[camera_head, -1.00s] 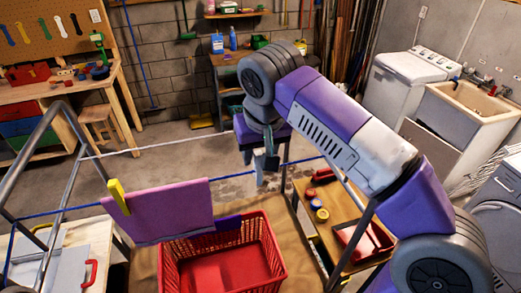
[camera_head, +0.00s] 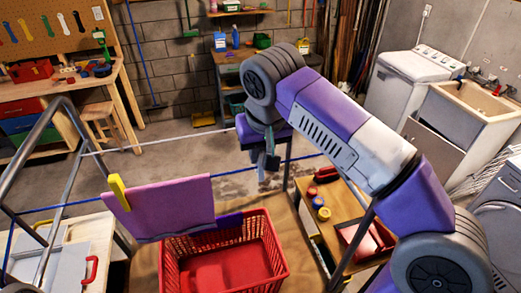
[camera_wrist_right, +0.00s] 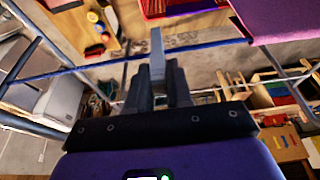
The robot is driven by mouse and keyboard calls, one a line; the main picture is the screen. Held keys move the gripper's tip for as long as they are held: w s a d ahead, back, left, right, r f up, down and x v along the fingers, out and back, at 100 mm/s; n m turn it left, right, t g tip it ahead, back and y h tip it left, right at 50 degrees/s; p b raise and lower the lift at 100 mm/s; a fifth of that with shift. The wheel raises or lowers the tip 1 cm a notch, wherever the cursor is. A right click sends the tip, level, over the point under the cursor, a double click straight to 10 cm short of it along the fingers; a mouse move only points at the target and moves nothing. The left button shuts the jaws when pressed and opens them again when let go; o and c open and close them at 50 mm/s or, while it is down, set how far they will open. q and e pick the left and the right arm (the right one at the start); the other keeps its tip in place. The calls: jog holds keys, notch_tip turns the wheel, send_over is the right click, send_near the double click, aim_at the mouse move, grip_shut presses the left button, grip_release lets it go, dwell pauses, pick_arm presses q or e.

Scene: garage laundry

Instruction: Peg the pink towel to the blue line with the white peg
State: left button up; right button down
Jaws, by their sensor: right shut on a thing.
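The pink towel (camera_head: 165,206) hangs over the blue line (camera_head: 245,170), with a yellow peg (camera_head: 118,192) clipped on its left part. It also shows at the upper right of the right wrist view (camera_wrist_right: 280,18). My right gripper (camera_wrist_right: 157,82) is shut on the white peg (camera_wrist_right: 157,42), which looks grey in shade and points away from the fingers. The peg overlaps the blue line (camera_wrist_right: 205,46) in that view; I cannot tell if they touch. In the head view my right gripper (camera_head: 268,158) is right of the towel, apart from it. My left gripper is out of view.
A red basket (camera_head: 225,270) stands below the towel. A small wooden table (camera_head: 325,235) with tape rolls and a red tray stands to its right. A white line (camera_head: 160,142) runs behind the blue one. Grey frame bars (camera_head: 75,120) rise at left.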

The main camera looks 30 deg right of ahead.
jog(key=shift+r, duration=0.15)
jog(key=shift+r+p, duration=2.65)
jog(key=shift+p, duration=0.15)
